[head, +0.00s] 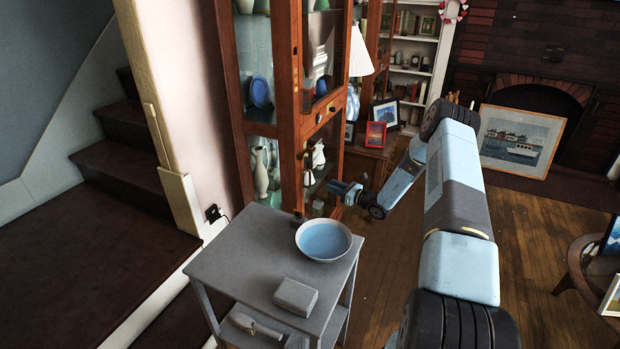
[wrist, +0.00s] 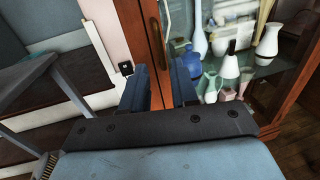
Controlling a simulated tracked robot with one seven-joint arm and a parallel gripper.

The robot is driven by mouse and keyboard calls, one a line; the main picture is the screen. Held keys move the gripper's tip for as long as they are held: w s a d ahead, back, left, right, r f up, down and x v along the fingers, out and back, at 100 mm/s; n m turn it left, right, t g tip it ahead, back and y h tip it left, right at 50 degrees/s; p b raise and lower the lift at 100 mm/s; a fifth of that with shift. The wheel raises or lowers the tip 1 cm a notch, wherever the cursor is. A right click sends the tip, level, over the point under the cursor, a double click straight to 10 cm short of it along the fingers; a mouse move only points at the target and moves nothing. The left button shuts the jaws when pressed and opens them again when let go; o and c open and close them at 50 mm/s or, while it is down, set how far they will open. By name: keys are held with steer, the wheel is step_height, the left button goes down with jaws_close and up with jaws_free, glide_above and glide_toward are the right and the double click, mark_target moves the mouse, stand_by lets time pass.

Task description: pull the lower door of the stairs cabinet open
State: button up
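The stairs cabinet (head: 291,110) is a tall wooden case with glass panes, standing beside the stairs wall. Its lower door (head: 320,165) has a wooden frame around glass, with vases visible behind it. It looks shut, though I cannot be sure. My gripper (head: 340,188) is in front of the cabinet's lower part. In the wrist view my gripper (wrist: 160,68) has its two dark fingers apart, with the reddish wooden upright (wrist: 154,45) of the cabinet showing beyond the gap. I see nothing held between the fingers. Whether they touch the cabinet is unclear.
A grey side table (head: 240,262) with a blue bowl (head: 324,241) and a grey box (head: 296,297) stands in front of the cabinet. Dark stairs (head: 122,165) are at the left. Wooden floor (head: 520,240) is open at the right, near a round table (head: 590,262).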

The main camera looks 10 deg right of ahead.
glide_above(310, 187)
steer(key=shift+w, duration=0.3)
stand_by(0.3)
steer(key=shift+d, duration=0.1)
jaws_close()
